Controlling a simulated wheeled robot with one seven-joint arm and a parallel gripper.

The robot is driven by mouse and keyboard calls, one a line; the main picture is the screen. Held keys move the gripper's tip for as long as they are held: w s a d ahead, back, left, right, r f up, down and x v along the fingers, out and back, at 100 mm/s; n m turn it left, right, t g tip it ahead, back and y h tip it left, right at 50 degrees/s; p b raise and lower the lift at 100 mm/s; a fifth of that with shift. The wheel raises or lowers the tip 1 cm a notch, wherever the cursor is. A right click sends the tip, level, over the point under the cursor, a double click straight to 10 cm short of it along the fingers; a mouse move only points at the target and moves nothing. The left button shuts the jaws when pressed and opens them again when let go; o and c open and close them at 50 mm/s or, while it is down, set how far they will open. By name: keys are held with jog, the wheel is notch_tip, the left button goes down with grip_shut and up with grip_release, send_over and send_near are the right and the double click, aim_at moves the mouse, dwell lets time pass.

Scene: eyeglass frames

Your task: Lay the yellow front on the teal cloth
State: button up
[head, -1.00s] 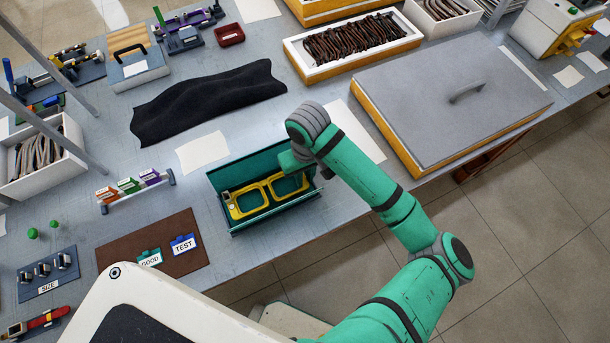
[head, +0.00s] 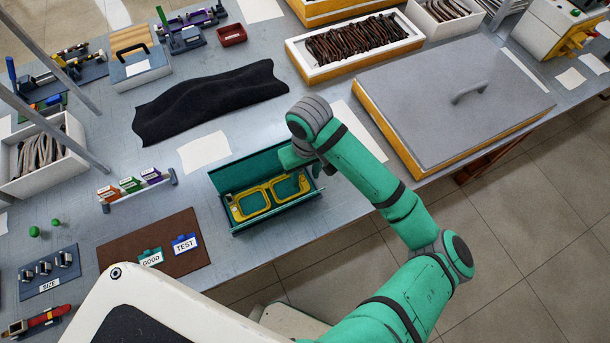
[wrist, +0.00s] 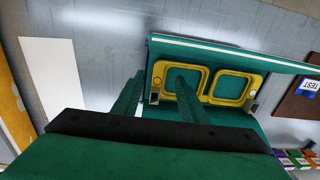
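The yellow front (head: 236,212) is an eyeglass front with two empty rims. It lies in an open teal case or tray (head: 232,180), over a teal surface that shows through the rims; I cannot tell whether this lining is the cloth. The front also shows in the wrist view (wrist: 205,65), with a small dark and metallic hinge part at each end. My gripper (wrist: 160,76) is open, its two teal fingers apart on either side of the front's left rim side in that view. In the head view my gripper (head: 290,157) is over the case's right part, its fingertips mostly hidden.
A brown mat (head: 125,248) with GOOD and TEST tags lies left of the case. A black cloth (head: 205,103) and white paper (head: 204,152) lie behind. A large grey-lidded box (head: 420,110) stands to the right. The table edge is close in front.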

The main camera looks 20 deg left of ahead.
jog(key=shift+w+r, duration=0.15)
jog(key=shift+r, duration=0.95)
jog(key=shift+d+r, duration=0.15)
jog(key=shift+r, duration=1.1)
